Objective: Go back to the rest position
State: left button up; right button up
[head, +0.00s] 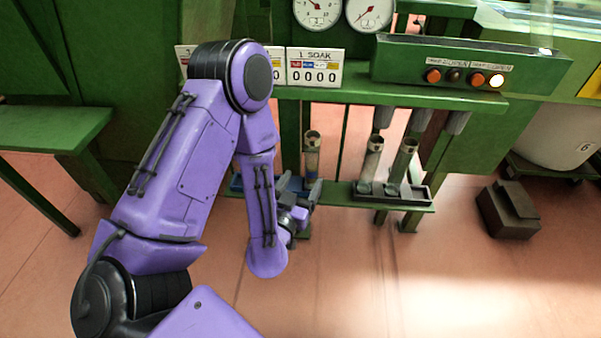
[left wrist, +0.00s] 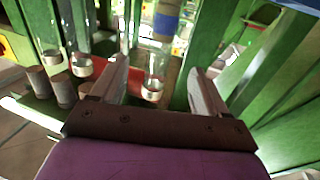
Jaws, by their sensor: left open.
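My purple left arm reaches in from the left in the head view. Its left gripper (head: 302,206) is low at the front of the green bench (head: 470,98), near the left part of the lower shelf. In the left wrist view the two fingers of the left gripper (left wrist: 158,66) are spread apart with nothing gripped. A clear tube (left wrist: 157,65) with a metal end stands beyond the gap between them. The same area in the head view shows a tube (head: 312,158) just above the gripper. My right gripper is not in view.
Two more tubes (head: 372,160) (head: 403,163) stand in a dark tray (head: 418,194) on the lower shelf. Brown cylinders (left wrist: 41,82) show in the left wrist view. A dark box (head: 508,210) lies on the right. The floor (head: 400,285) in front is clear.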

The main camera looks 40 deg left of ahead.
pick_arm(q)
jog(key=shift+s, duration=0.2)
dwell(0.5)
jog(key=s+d+f+n+g+h, duration=0.1)
jog(key=s+f+g, duration=0.2)
jog(key=f, duration=0.4)
jog(key=s+d+f+n+g+h, duration=0.1)
jog(key=s+f+g+h, duration=0.1)
jog(key=f+g, duration=0.35)
jog(key=s+a+f+n+g+y, duration=0.1)
jog(key=s+f+g, duration=0.2)
jog(key=s+f, duration=0.4)
jog(key=s+a+f+n+g, duration=0.15)
jog(key=s+f, duration=0.25)
jog(key=s, duration=0.5)
notch_tip(320, 180, up, 24)
jog(key=m+g+p, duration=0.1)
jog(key=p, duration=2.4)
jog(key=shift+s+r, duration=0.25)
jog(key=shift+s, duration=0.1)
jog(key=shift+a, duration=0.1)
